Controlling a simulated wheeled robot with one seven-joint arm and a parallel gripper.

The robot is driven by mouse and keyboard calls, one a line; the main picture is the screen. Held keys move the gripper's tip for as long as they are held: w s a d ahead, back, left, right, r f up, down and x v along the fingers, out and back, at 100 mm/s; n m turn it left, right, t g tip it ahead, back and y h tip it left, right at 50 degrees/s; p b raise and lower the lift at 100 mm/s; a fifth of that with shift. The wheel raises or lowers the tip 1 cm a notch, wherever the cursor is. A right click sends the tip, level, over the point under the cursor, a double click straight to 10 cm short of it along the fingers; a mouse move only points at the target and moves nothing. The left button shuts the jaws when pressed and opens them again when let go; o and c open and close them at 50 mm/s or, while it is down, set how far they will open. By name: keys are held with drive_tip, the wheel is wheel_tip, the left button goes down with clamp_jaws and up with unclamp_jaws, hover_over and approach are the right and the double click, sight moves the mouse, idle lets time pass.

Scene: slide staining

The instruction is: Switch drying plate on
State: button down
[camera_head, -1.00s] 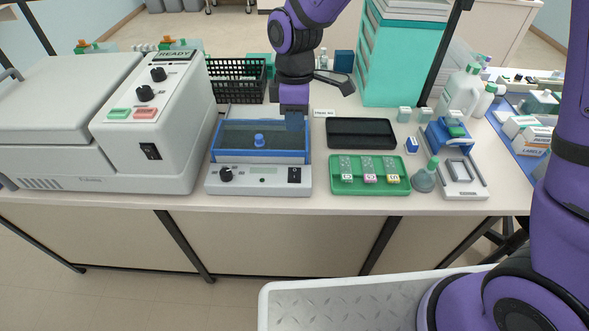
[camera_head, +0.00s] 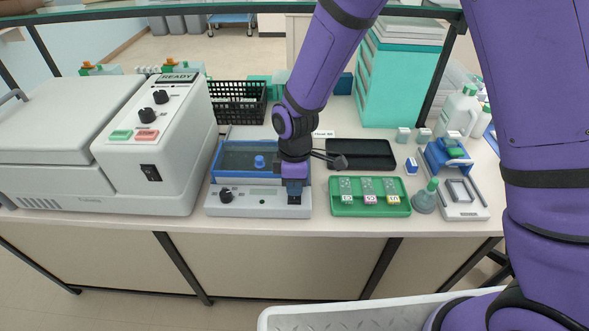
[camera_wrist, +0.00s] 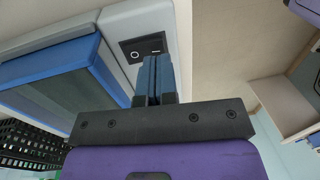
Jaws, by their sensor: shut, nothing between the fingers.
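The drying plate (camera_head: 232,197) is a light grey box with a blue-framed dark top, a black knob and a blue knob. Its black rocker switch (camera_wrist: 144,46), with a line and a circle on it, shows in the wrist view on the grey front strip. My gripper (camera_head: 294,190) is shut and empty, pointing down at the front right of the plate. In the wrist view its blue fingertips (camera_wrist: 159,60) are together just beside the switch; I cannot tell whether they touch it. In the head view my gripper largely hides the switch.
A large grey machine (camera_head: 60,130) with a READY display stands to the left. A green tray (camera_head: 368,208) with slides and an empty black tray (camera_head: 362,154) lie to the right. A black basket (camera_head: 238,103) stands behind.

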sight(295, 200)
drive_tip(key=shift+s+f, duration=0.15)
drive_tip(key=shift+f, duration=0.8)
drive_tip(key=shift+s+f, duration=0.1)
drive_tip(key=shift+f, duration=0.15)
drive_tip(key=shift+w+r, duration=0.35)
drive_tip(key=shift+w, duration=0.4)
wheel_tip(295, 200, up, 14)
drive_tip(key=s, duration=0.1)
drive_tip(key=shift+s, duration=0.35)
